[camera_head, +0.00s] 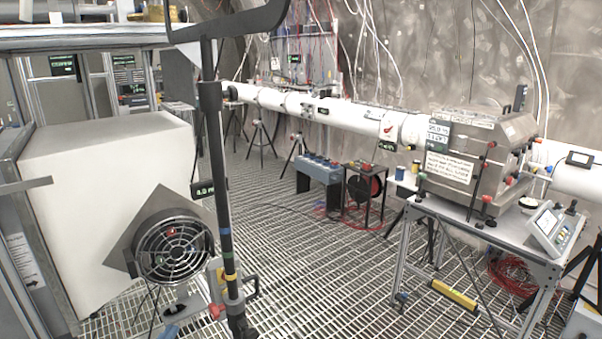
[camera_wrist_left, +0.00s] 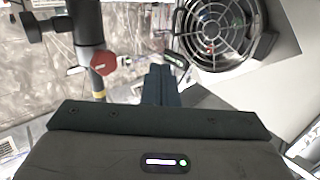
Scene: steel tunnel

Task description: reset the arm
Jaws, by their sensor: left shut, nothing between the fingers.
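The fan grille (camera_head: 173,248) is beyond the fingers and also shows at the top of the wrist view (camera_wrist_left: 218,32). The black pole (camera_head: 213,150) has coloured bands and a red knob, which shows left of the fingers in the wrist view (camera_wrist_left: 103,63). My right gripper is not in view.
A large white box (camera_head: 105,185) stands at left behind the fan. A metal table (camera_head: 470,225) with a boxy steel chamber (camera_head: 478,160) stands at right. A white beam pipe (camera_head: 345,112) runs along the back wall. The grated floor (camera_head: 300,265) is open between pole and table.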

